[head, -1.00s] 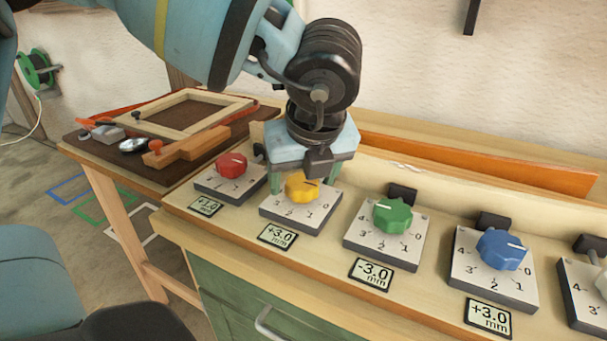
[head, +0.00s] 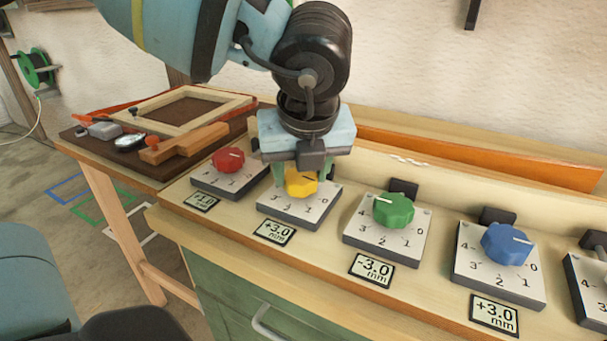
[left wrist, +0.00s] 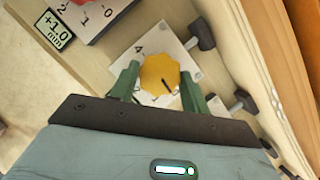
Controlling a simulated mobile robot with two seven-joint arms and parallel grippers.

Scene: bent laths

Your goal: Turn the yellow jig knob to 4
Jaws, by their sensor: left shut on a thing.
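The yellow knob (head: 300,184) sits on a pale dial plate (head: 292,212), second from the left in the row. My left gripper (head: 304,178) comes down over it from above and is shut on it, one green finger on each side. In the left wrist view the knob (left wrist: 159,74) lies between the fingers (left wrist: 158,84), and its dark mark points down and to the right. The 4 shows on the plate up-left of the knob there; other numbers are partly hidden. The display (head: 275,231) before this dial reads +3.0 mm. My right gripper is out of view.
A red knob (head: 228,159) stands close on the left, a green knob (head: 393,210) and a blue knob (head: 505,244) on the right. Black clamps stand behind several dials. A side table (head: 100,160) holds a wooden frame and tools.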

